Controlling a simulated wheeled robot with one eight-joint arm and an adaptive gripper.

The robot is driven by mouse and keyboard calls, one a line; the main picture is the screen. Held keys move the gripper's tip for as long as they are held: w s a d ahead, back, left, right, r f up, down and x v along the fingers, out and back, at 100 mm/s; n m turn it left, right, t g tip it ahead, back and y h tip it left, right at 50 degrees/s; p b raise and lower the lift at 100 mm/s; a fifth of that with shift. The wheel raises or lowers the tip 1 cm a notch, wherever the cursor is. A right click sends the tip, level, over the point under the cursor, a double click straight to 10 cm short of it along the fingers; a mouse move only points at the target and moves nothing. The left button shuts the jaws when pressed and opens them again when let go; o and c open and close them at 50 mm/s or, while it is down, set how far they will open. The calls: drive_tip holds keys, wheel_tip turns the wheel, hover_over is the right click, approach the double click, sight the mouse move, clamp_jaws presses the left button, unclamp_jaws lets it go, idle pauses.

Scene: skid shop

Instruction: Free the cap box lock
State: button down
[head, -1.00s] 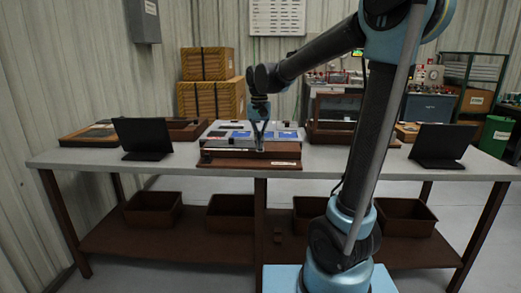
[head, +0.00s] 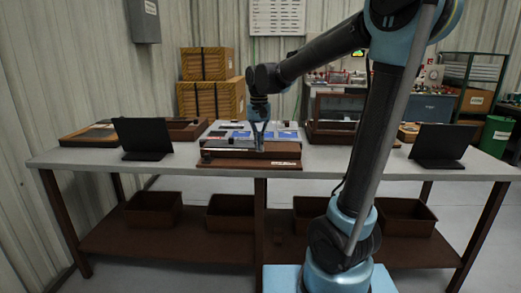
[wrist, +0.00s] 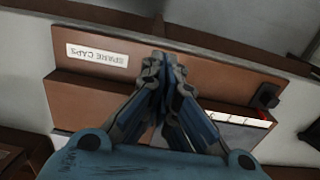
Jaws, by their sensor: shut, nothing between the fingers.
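The cap box (head: 235,163) is a low brown wooden box near the table's front edge, in the middle. Its white label (wrist: 97,55), reading "SPARE CAPS", shows at the left in the wrist view and on the box's right front in the head view. A small black block (wrist: 266,96), possibly the lock, sits at the box's other end; it also shows in the head view (head: 206,157). My gripper (head: 259,148) points down over the box's middle. In the wrist view my gripper (wrist: 160,60) is shut and empty, away from the black block. Contact with the box cannot be told.
A grey panel with blue patches (head: 226,127) lies behind the box. Black screens stand at left (head: 143,138) and right (head: 440,144). A glass-fronted brown case (head: 333,118) stands behind to the right. Grey tabletop (head: 330,163) is clear right of the box.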

drive_tip(key=shift+s, duration=0.75)
idle(0.3)
drive_tip(key=shift+w+r, duration=0.1)
drive_tip(key=shift+w, duration=0.3)
wheel_tip(320, 180, up, 8)
idle(1.1)
drive_tip(key=shift+d, duration=0.1)
